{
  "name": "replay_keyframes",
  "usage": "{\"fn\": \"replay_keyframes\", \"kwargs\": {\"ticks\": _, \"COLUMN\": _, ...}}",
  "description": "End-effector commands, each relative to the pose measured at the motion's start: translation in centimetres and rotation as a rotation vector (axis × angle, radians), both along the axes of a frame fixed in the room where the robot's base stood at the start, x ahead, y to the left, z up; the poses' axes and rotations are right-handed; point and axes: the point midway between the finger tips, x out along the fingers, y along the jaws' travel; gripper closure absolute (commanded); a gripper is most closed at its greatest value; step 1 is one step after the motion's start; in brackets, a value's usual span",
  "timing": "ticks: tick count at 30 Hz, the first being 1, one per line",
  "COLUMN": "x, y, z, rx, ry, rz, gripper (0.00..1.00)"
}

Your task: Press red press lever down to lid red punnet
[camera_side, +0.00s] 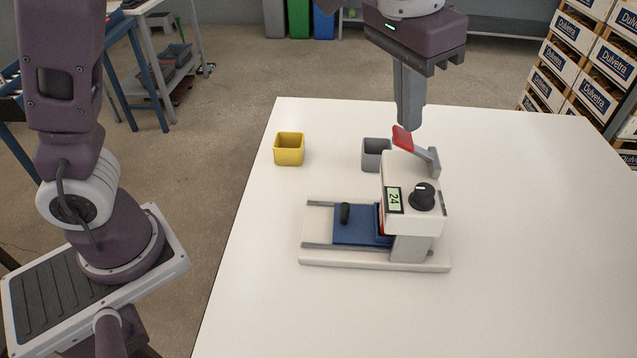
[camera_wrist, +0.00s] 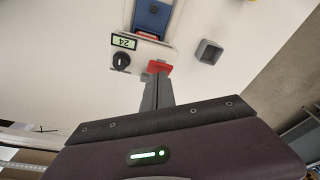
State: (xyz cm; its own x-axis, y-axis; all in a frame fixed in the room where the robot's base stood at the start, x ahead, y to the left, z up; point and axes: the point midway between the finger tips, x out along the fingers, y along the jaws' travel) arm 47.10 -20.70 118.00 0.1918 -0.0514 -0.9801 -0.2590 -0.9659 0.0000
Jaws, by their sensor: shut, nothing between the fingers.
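The press is a white machine (camera_side: 420,172) with a display reading 24 and a black knob, standing on a white base. Its red press lever (camera_side: 403,139) angles up at the top; it also shows in the wrist view (camera_wrist: 159,67). A blue sliding tray (camera_side: 352,226) with a black handle sits on the base, partly under the press head. A red edge, seemingly the red punnet (camera_side: 380,219), shows under the head, mostly hidden. My gripper (camera_side: 409,124) is shut and empty, pointing down at the red lever, very close to it; whether it touches I cannot tell.
A yellow square container (camera_side: 289,150) stands at the table's back left. A grey square container (camera_side: 375,156) stands just behind the press. The white table (camera_side: 540,230) is clear to the right and front. Stacked boxes (camera_side: 590,70) stand beyond the table at right.

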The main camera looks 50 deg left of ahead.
Motion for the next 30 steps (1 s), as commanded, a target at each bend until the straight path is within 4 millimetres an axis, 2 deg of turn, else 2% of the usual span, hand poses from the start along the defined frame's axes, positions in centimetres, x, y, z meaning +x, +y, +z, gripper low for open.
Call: {"fn": "replay_keyframes", "kwargs": {"ticks": 30, "x": 0.0, "y": 0.0, "z": -2.6, "rx": 0.0, "ry": 0.001, "rz": 0.0, "gripper": 1.0}}
